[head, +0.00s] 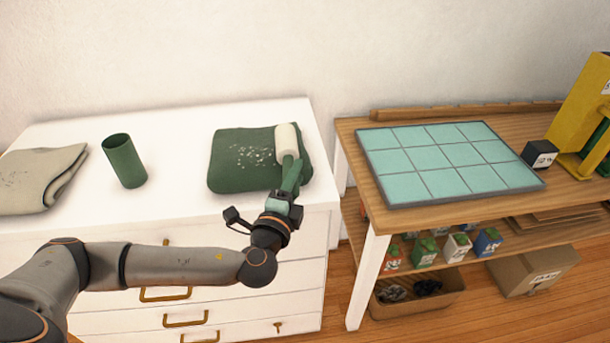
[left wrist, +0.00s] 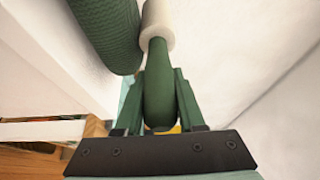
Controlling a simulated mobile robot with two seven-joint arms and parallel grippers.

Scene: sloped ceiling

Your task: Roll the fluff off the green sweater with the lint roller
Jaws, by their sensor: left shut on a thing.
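The folded green sweater (head: 228,176) lies on the white dresser top, with white fluff (head: 252,155) scattered over its middle. The lint roller has a white head (head: 287,137) and a green handle. My left gripper (head: 287,192) is shut on the green handle (left wrist: 159,90), with the head pointing away from it. In the head view the white head is over the sweater's right part, right of the fluff; I cannot tell whether it touches. In the left wrist view the sweater's edge (left wrist: 105,35) is left of the white head (left wrist: 157,25). My right gripper is not in view.
A green cup (head: 124,163) stands left of the sweater, and a folded beige cloth (head: 38,180) lies farther left. A wooden bench with a teal tiled mat (head: 447,162) stands right, across a gap. White dresser top (head: 180,150) is clear between cup and sweater.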

